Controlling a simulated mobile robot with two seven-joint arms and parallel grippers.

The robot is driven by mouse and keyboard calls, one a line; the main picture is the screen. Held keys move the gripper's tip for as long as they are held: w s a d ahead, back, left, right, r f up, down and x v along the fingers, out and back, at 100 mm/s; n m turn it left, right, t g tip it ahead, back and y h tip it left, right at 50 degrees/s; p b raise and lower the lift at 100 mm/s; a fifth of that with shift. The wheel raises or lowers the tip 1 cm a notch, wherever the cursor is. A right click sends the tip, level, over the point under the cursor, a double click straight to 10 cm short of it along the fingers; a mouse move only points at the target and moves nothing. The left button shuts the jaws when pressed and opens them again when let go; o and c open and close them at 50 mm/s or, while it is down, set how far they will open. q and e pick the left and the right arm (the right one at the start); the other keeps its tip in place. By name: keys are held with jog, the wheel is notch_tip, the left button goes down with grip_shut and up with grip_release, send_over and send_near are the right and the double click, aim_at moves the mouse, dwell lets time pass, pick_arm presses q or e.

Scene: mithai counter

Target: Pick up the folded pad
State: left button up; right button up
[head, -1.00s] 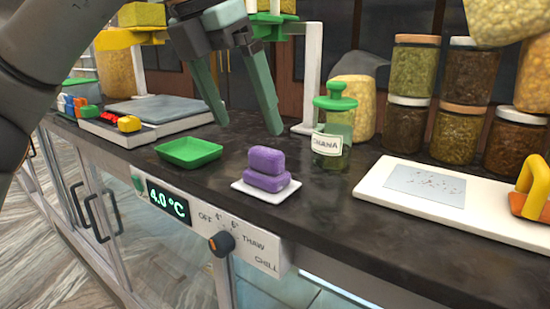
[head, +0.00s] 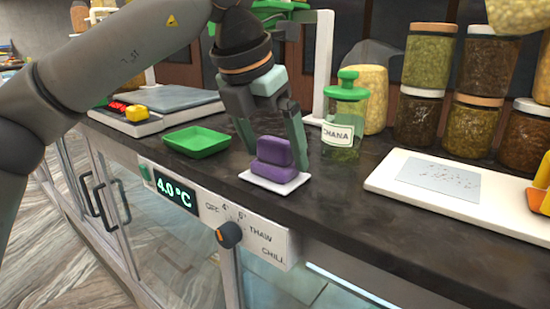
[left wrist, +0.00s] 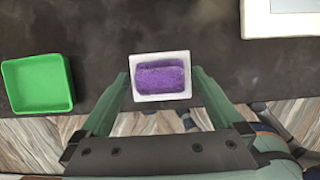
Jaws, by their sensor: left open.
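The folded pad (head: 274,158) is purple, with one layer lying on another. It rests on a small white tray (head: 262,181) on the dark counter. In the left wrist view the pad (left wrist: 160,78) lies in the white tray (left wrist: 160,56), between the two finger lines. My left gripper (head: 274,158) is open, its greenish fingers reaching down on both sides of the pad, partly behind it in the head view. In the left wrist view the left gripper (left wrist: 160,88) is empty. Whether its fingers touch the pad cannot be told. My right gripper is in neither view.
A green tray (head: 197,142) lies left of the pad. A jar labelled chana (head: 341,133) with a green lid stands close to its right. A white board (head: 420,186) lies further right. Stacked jars (head: 468,81) stand behind. The counter's front edge is near.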

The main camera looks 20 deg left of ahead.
pick_arm(q)
jog(key=shift+w+f, duration=0.2)
jog(key=shift+f, duration=0.45)
jog(key=shift+d, duration=0.1)
jog(key=c, duration=1.2)
